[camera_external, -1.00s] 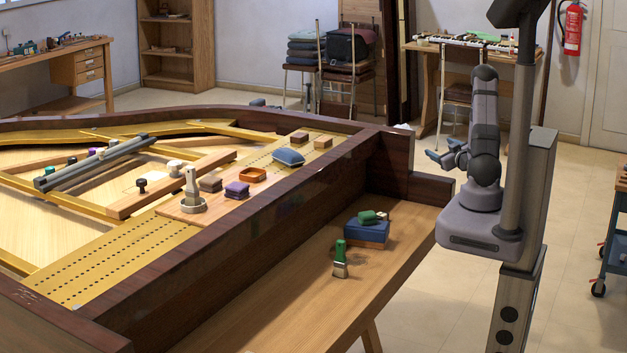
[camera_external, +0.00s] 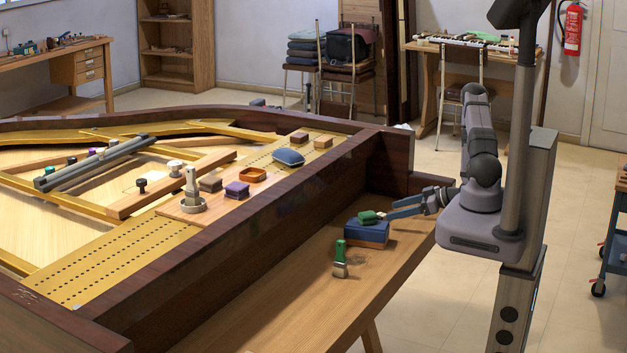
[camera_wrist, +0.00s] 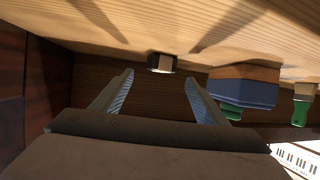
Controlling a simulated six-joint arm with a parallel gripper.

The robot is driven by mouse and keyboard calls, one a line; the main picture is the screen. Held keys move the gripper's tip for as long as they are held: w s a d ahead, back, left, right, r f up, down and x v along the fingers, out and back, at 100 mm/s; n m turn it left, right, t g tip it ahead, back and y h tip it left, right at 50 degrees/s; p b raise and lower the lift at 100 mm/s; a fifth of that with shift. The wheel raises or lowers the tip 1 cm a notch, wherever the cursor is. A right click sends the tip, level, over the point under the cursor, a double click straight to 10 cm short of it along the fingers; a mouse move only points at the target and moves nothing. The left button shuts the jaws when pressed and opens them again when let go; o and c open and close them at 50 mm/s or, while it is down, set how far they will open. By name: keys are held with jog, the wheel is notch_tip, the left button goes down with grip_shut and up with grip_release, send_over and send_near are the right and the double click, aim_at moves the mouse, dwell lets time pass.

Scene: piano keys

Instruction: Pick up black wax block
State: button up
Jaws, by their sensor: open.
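A small dark block (camera_wrist: 161,63) with a pale face is on the wooden bench in the wrist view; it looks like the black wax block. It lies between and beyond my two fingertips, untouched as far as I see. My gripper (camera_wrist: 159,80) is open and empty. In the external view my gripper (camera_external: 394,208) reaches left, low over the bench, close to a blue block (camera_external: 366,234) with a green piece (camera_external: 368,216) on top. I cannot make out the dark block in that view; the blue block and my fingers may hide it.
The blue block also shows in the wrist view (camera_wrist: 243,92), right of my fingers. A green-handled brush (camera_external: 340,258) stands farther along the bench (camera_external: 290,295). The piano's tall dark side (camera_external: 250,225) borders the bench; its front stretch is clear.

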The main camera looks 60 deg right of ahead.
aim_at(384, 214)
jog(key=shift+f+p+x, duration=0.1)
jog(key=shift+p+x, duration=0.1)
jog(key=shift+x, duration=1.4)
jog(key=shift+f+p+x, duration=0.15)
jog(key=shift+p+x, duration=0.05)
jog(key=shift+x, duration=1.45)
jog(key=shift+s, duration=0.1)
jog(key=c, duration=1.1)
